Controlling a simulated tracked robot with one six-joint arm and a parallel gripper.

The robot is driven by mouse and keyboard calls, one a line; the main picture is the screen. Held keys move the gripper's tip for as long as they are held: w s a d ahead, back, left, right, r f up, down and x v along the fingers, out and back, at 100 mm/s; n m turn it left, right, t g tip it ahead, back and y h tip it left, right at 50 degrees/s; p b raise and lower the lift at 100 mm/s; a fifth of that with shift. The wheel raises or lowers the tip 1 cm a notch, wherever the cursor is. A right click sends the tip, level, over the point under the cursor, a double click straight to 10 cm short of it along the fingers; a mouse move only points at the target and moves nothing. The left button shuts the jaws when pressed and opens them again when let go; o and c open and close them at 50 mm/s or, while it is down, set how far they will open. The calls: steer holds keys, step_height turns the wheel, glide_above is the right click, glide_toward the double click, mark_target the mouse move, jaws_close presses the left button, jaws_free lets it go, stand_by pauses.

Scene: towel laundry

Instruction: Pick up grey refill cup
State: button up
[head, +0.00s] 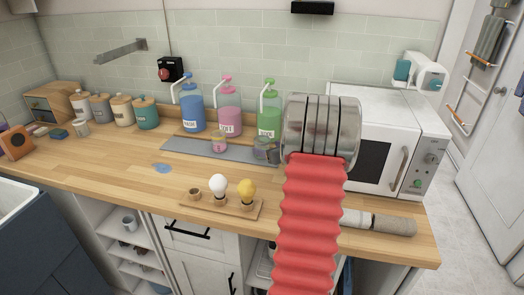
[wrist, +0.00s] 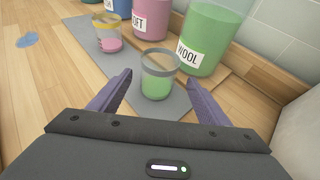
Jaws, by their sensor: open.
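The grey refill cup (wrist: 158,78) is a clear cup with a grey rim and green contents. It stands upright on the grey mat (wrist: 178,47) in front of the green WOOL dispenser (wrist: 211,38). My gripper (wrist: 157,82) is open, its two purple fingers on either side of the cup in the wrist view. I see no contact; the exact gap is unclear.
A pink-filled cup with a yellow rim (wrist: 108,36) stands left on the mat. Blue (head: 191,108) and pink (head: 229,117) dispensers stand behind. A white microwave (head: 368,130) is close on the right.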

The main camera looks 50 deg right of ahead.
mark_target(266, 146)
steer(key=shift+w, duration=0.15)
steer(key=shift+x, duration=2.5)
steer(key=shift+r, duration=0.1)
steer(key=shift+c, duration=0.3)
steer(key=c, duration=1.1)
step_height(266, 146, up, 10)
steer(key=shift+a, duration=0.1)
